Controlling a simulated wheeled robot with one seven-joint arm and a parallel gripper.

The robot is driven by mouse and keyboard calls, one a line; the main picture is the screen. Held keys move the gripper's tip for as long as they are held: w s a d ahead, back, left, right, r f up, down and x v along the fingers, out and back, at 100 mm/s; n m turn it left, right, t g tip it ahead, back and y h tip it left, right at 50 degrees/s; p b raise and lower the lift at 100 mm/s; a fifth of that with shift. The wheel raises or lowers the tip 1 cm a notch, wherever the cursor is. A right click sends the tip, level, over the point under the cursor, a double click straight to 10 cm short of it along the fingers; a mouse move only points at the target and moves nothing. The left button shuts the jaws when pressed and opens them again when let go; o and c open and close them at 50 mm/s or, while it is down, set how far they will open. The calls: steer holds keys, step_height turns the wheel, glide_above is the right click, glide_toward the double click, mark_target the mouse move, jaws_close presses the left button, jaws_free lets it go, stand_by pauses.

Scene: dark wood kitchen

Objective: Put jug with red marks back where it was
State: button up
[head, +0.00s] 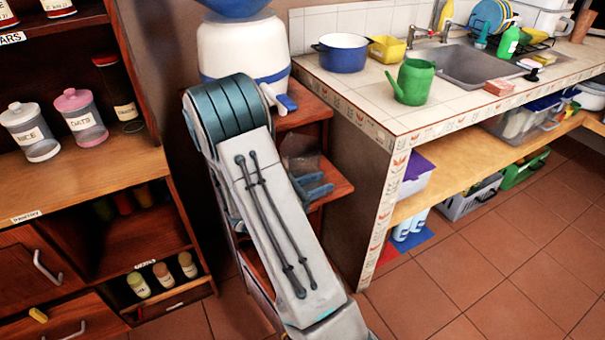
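A clear see-through vessel (302,163) stands on the middle shelf of the small wooden stand, under the water dispenser. It may be the jug, but it is dim and partly covered by my arm, and no red marks can be made out. My gripper (317,185) is at that same shelf, mostly hidden behind my arm. Its two blue fingers show apart, pointing right, just in front of and below the vessel. Nothing is visible between them. Whether they touch the vessel I cannot tell.
The white and blue water dispenser (243,50) stands above the shelf. The tiled counter (380,100) to the right bears a blue pot (343,53) and a green watering can (412,82). A wooden pantry cabinet (90,165) is at left. Floor at lower right is clear.

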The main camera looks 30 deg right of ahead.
jaws_close()
steer(key=shift+r, duration=0.1)
